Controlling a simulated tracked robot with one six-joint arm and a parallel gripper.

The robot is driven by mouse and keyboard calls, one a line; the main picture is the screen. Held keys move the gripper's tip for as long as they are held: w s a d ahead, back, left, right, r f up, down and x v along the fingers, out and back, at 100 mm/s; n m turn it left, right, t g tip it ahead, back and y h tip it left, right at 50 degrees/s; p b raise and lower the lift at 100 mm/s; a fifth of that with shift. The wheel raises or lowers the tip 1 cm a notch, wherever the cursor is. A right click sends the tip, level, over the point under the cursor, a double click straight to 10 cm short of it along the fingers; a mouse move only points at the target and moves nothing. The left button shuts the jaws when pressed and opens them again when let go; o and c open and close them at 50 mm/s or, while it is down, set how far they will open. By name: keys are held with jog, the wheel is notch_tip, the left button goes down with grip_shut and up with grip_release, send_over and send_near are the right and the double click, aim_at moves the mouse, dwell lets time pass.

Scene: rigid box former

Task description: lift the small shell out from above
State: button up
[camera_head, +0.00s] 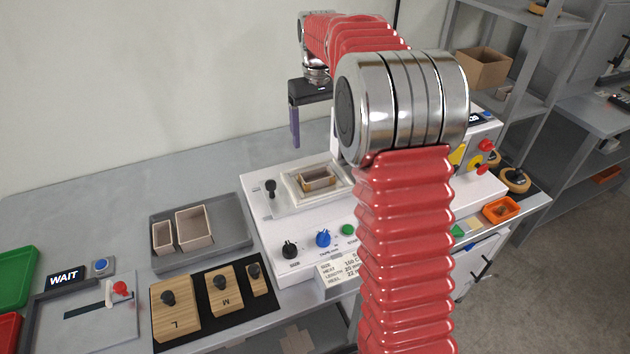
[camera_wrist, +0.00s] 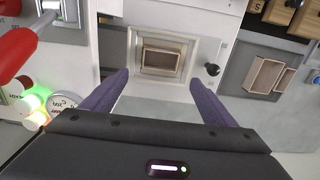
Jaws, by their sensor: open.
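A small open-topped tan shell (camera_head: 318,181) sits in the framed recess of the white box former (camera_head: 275,225). In the wrist view the small shell (camera_wrist: 161,58) lies inside the pale frame (camera_wrist: 188,68), just beyond and between the fingertips. My gripper (camera_wrist: 160,77) is open and empty, with one purple finger on each side of the shell's line. In the head view it hangs above and behind the former; one finger shows clearly and my arm hides part of the rest. I see no contact with the shell.
A grey tray (camera_head: 240,255) left of the former holds a narrow shell (camera_head: 163,237) and a wider shell (camera_head: 195,228). Wooden blocks with black knobs (camera_head: 174,311) stand in front. A black knob (camera_wrist: 212,69) sticks up close beside the frame. Controls line the former's front.

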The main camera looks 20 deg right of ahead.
jog(key=shift+f, duration=0.1)
send_over(316, 171)
jog(key=s, duration=0.2)
jog(key=f, duration=0.8)
jog(key=shift+s+a+f, duration=0.1)
jog(key=shift+a+f, duration=0.15)
jog(key=shift+a, duration=0.05)
jog(key=shift+f, duration=2.6)
jog(key=shift+c, duration=0.6)
jog(key=c, duration=0.7)
jog(key=shift+r, duration=0.1)
notch_tip(316, 171, up, 10)
